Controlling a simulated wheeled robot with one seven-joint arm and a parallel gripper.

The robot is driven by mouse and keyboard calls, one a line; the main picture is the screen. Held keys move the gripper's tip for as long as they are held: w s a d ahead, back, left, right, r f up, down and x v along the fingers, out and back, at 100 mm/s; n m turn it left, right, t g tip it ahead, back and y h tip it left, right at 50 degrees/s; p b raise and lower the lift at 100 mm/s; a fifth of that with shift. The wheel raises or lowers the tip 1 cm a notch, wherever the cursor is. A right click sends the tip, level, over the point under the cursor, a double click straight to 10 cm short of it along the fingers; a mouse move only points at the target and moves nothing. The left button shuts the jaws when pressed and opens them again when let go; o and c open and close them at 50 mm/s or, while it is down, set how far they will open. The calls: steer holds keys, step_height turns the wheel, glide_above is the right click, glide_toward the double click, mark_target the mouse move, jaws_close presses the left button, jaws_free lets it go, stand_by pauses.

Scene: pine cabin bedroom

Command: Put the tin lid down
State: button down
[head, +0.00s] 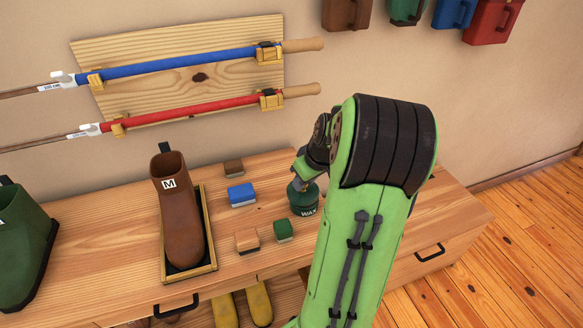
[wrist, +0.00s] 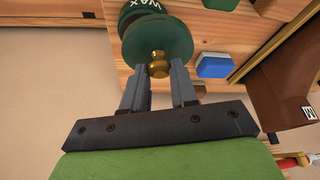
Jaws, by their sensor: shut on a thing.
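My gripper (wrist: 159,72) is shut on the brass knob (wrist: 158,58) of a round dark green tin lid (wrist: 158,38). The green tin marked WAX (head: 304,209) stands on the wooden bench, and it also shows in the wrist view (wrist: 138,5). A dark brown band shows between tin and lid in the wrist view, with the lid offset from the tin. In the head view my gripper (head: 301,178) is right over the tin, and my arm partly hides it. I cannot tell how large the gap between lid and tin is.
The bench top (head: 335,246) holds a brown boot (head: 172,215) in a wooden tray (head: 212,240), left of the tin. Brown, blue (head: 241,194), tan and green (head: 283,230) blocks lie between. A green boot (head: 22,245) stands far left. The bench right of my arm looks clear.

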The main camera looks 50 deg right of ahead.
steer(key=s+m, duration=0.1)
steer(key=a+m+h, duration=0.1)
steer(key=shift+s+a+f+m, duration=0.25)
steer(key=shift+s+f+m, duration=0.05)
steer(key=shift+s+m, duration=0.1)
steer(key=shift+m, duration=0.3)
steer(key=w+d, duration=0.5)
steer(key=w, duration=0.3)
steer(key=w+d, duration=0.4)
steer(key=w, duration=0.4)
steer(key=shift+g, duration=0.3)
steer(key=f, duration=0.2)
steer(key=f+b, duration=0.1)
steer(key=f, duration=0.2)
steer(key=f+b, duration=0.1)
steer(key=f, duration=0.1)
steer(key=shift+w+d+f, duration=0.25)
steer(key=shift+w+d, duration=0.1)
steer(key=shift+w+r, duration=0.1)
steer(key=c, duration=0.9)
jaws_free()
